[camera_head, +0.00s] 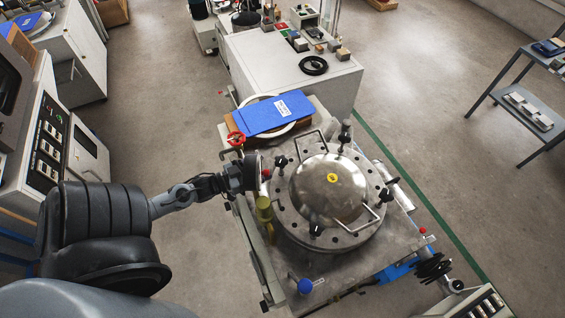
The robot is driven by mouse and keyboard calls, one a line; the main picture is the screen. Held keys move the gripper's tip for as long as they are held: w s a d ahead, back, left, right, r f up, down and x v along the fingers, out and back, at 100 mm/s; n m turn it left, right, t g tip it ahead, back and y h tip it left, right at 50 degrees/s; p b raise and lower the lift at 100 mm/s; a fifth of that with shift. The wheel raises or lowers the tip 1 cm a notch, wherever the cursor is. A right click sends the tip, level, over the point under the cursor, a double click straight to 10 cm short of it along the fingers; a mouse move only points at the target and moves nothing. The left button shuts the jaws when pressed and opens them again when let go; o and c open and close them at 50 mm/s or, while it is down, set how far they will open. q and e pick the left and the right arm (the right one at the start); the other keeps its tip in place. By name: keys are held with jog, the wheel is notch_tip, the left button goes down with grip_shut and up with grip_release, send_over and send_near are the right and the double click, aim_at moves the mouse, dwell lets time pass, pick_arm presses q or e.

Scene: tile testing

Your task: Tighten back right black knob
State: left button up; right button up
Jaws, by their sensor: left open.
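A round steel pressure vessel with a domed lid (315,190) stands in the middle of the view, with a bolted flange around it. Black knobs sit around the flange. The back right black knob (344,138) is upright on the far right side of the rim, below a grey upper end. Other black knobs are at the back left (281,161), right (386,195) and front (316,229). My left gripper (254,172) is open at the left edge of the vessel, well apart from the back right knob. Its fingertips are small and dark here. My right gripper is out of view.
A red handwheel (236,138) and a yellow-green fitting (264,209) are close to my left gripper. Two wire handles stand up from the lid. A blue folder (265,116) lies behind the vessel. A blue knob (305,286) is at the front.

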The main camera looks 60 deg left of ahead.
aim_at(281, 159)
pick_arm(q)
jog(key=w, duration=0.6)
jog(key=shift+w+d, duration=0.35)
jog(key=shift+w, duration=0.6)
jog(key=c, duration=1)
jog(key=shift+o, duration=0.2)
